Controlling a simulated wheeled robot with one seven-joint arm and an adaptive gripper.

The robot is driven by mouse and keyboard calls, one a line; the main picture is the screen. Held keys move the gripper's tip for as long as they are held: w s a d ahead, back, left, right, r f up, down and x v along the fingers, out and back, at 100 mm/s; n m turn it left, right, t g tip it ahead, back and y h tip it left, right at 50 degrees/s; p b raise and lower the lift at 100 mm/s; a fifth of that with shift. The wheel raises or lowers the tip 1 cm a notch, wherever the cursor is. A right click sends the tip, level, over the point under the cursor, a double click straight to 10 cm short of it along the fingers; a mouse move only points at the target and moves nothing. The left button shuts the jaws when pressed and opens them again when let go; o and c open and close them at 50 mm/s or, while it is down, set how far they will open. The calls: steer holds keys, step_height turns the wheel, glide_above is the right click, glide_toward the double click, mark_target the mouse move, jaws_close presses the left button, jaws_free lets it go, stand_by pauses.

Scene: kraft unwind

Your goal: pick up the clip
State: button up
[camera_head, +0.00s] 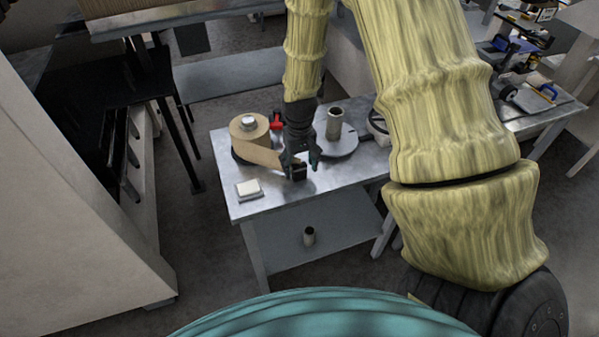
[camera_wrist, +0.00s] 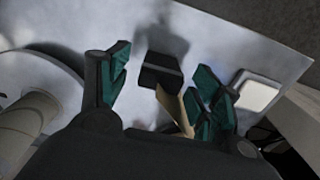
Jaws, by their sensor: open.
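The clip appears to be the small black block (camera_head: 297,174) on the metal table, at the end of the kraft paper strip (camera_head: 262,155). In the wrist view the clip (camera_wrist: 160,72) is dark with a grey band across it, and the tan strip (camera_wrist: 172,106) runs from it toward my gripper. My gripper (camera_head: 300,163) points down just above the clip. In the wrist view its teal-padded fingers (camera_wrist: 163,86) are apart, with the clip between and slightly beyond them. I cannot tell whether either finger touches it.
The kraft roll (camera_head: 248,130) stands behind left on a dark base. A grey round plate with an upright tube (camera_head: 334,123) stands to the right, and a red item (camera_head: 276,121) lies behind. A white-topped square block (camera_head: 248,188) sits front left. The table's front edge is close.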

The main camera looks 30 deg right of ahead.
steer(key=shift+f, duration=0.85)
steer(key=c, duration=1.1)
steer(key=shift+r, duration=0.1)
steer(key=shift+c, duration=0.2)
